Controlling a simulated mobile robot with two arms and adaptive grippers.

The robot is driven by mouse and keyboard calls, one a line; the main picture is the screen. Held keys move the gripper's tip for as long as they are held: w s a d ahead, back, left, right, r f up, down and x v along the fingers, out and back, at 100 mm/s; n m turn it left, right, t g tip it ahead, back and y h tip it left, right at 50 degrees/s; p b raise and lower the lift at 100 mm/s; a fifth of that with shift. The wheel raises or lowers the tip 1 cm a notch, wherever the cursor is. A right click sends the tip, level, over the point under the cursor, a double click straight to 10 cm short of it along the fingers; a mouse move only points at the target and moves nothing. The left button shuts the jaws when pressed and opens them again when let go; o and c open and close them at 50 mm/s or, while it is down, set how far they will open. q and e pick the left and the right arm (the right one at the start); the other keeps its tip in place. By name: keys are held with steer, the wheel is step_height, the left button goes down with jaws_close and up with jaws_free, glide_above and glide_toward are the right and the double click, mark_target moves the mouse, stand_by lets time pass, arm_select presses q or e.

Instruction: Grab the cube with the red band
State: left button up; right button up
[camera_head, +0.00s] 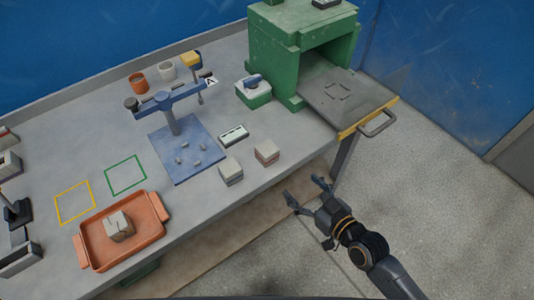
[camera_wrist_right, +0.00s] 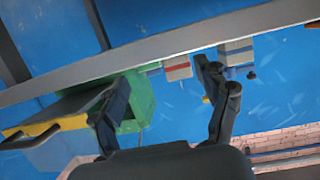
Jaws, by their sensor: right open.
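A small pale cube with a reddish side (camera_head: 266,152) stands near the front edge of the grey table, right of a greyer cube (camera_head: 231,171). In the right wrist view a cube with a red band (camera_wrist_right: 178,68) shows between my finger tips, at a distance. Another banded cube (camera_wrist_right: 237,53), with some blue, shows beyond the right finger. The bands are hard to read in the head view. My right gripper (camera_head: 306,190) is open and empty, off the table's front edge, to the lower right of the cubes; it also shows in the wrist view (camera_wrist_right: 163,75). My left gripper is out of view.
A green press-like housing (camera_head: 272,55) with a yellow-edged, handled plate (camera_head: 350,98) stands at the right. A blue fixture (camera_head: 187,160) is left of the cubes. Open floor lies around my right gripper.

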steer(key=y, duration=0.1)
glide_toward(273, 157)
steer(key=shift+n, duration=0.3)
steer(key=x, duration=0.3)
steer(key=p+x, duration=0.1)
steer(key=x, duration=0.3)
steer(key=shift+s+f, duration=0.1)
steer(key=shift+f, duration=0.15)
steer(key=shift+p+x, duration=0.6)
steer(key=shift+x, duration=2.3)
steer(key=shift+r, duration=0.15)
steer(key=c, duration=1.2)
steer(key=shift+c, duration=0.8)
steer(key=shift+r, duration=0.15)
